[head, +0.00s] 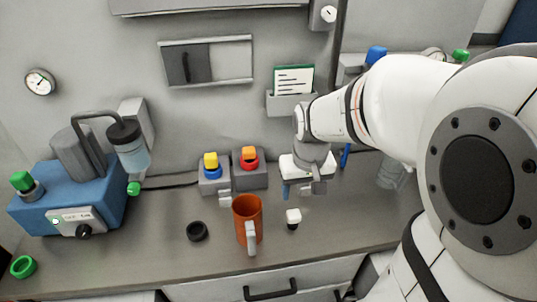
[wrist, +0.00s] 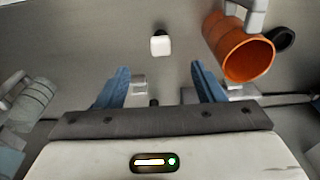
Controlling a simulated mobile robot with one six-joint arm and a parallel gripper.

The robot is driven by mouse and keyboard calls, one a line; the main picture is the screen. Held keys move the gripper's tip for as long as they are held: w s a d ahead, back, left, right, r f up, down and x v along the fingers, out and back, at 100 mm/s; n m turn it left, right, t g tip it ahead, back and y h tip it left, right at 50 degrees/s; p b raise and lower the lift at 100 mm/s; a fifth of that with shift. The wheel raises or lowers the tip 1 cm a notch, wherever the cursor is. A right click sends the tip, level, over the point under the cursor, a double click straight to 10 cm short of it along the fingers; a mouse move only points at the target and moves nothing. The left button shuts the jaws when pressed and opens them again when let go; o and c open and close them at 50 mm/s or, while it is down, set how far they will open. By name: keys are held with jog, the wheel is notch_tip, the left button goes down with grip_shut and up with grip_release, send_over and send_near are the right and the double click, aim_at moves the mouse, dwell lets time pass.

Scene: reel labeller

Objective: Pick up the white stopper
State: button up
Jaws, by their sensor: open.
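The white stopper (head: 293,216) is a small white block with a dark lower part, standing on the grey counter to the right of the orange mug. In the wrist view the white stopper (wrist: 160,45) lies beyond the fingertips, roughly centred between them and apart from them. My gripper (wrist: 160,72) has two blue fingers spread wide with nothing between them. In the head view it hangs above the counter, behind the stopper, and is partly hidden by my own wrist.
The orange mug (head: 247,213) stands close left of the stopper, its handle toward the front; a black ring (head: 197,231) lies further left. Button boxes (head: 213,179) stand behind. A blue machine (head: 70,200) fills the left. The counter in front of the stopper is clear.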

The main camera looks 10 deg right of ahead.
jog(key=g+b, duration=0.1)
jog(key=b, duration=0.1)
send_over(293, 212)
jog(key=f, duration=0.9)
jog(key=shift+w+f, duration=0.2)
jog(key=shift+f, duration=0.2)
jog(key=f, duration=0.3)
jog(key=f+p, duration=0.1)
jog(key=f, duration=0.3)
jog(key=shift+s+f, duration=0.2)
jog(key=shift+f, duration=0.1)
jog(key=shift+c, duration=0.2)
jog(key=c, duration=1)
jog(key=shift+r, duration=0.15)
